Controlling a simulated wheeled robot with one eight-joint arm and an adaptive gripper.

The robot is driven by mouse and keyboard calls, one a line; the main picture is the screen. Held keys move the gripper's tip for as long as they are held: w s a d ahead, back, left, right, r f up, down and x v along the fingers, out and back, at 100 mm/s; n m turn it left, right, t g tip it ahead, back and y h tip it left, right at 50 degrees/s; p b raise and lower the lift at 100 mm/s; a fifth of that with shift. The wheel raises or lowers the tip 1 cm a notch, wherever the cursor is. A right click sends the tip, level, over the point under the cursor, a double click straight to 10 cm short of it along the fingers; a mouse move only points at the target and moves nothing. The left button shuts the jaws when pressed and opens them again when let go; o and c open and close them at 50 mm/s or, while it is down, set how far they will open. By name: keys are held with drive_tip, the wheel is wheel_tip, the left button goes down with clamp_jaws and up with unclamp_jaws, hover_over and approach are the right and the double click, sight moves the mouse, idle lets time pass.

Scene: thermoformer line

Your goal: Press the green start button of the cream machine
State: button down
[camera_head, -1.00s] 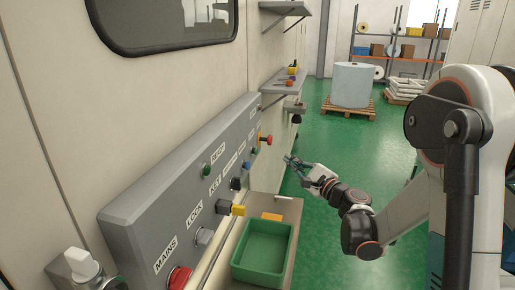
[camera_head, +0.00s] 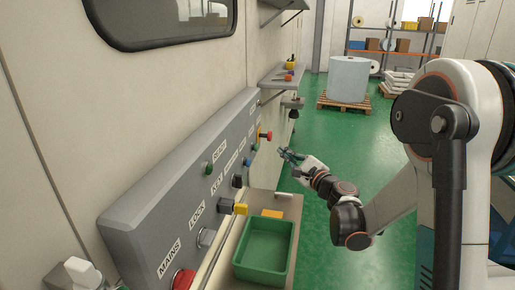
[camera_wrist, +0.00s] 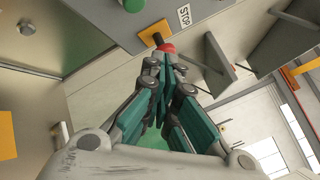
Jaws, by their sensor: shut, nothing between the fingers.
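The cream machine (camera_head: 150,85) stands at the left in the head view, with a sloping grey control panel (camera_head: 150,205) on its side. A small green button (camera_head: 255,147) shows near the panel's far end, just before a red stop button (camera_head: 265,136). A round green button (camera_wrist: 133,4) also shows at the top edge of the wrist view, left of the red stop button (camera_wrist: 166,48). My gripper (camera_head: 284,152) is shut and empty, to the right of the panel's far end and apart from it. Its closed fingers (camera_wrist: 168,68) partly overlap the stop button in the wrist view.
A green bin (camera_head: 290,262) stands on a ledge below. Shelves (camera_head: 286,76) jut from the wall beyond. Green floor is open at right.

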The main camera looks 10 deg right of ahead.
drive_tip(key=shift+w+a, duration=0.35)
drive_tip(key=shift+a, duration=0.45)
drive_tip(key=shift+w+a, duration=0.3)
drive_tip(key=shift+a, duration=0.5)
drive_tip(key=shift+w+a, duration=0.35)
drive_tip(key=shift+a, duration=0.45)
drive_tip(key=shift+a, duration=0.15)
drive_tip(key=shift+w+a, duration=0.15)
drive_tip(key=shift+a, duration=0.1)
drive_tip(key=shift+w+a, duration=0.2)
drive_tip(key=shift+a, duration=0.3)
idle(0.4)
drive_tip(key=shift+d, duration=0.1)
drive_tip(key=shift+s+d+b, duration=0.35)
drive_tip(key=shift+d, duration=0.4)
drive_tip(key=shift+d, duration=0.1)
drive_tip(key=shift+s+d, duration=0.35)
drive_tip(key=shift+d, duration=0.4)
drive_tip(key=shift+s+d, duration=0.3)
drive_tip(key=shift+d, duration=0.45)
drive_tip(key=shift+s+d, duration=0.35)
drive_tip(key=shift+d, duration=0.4)
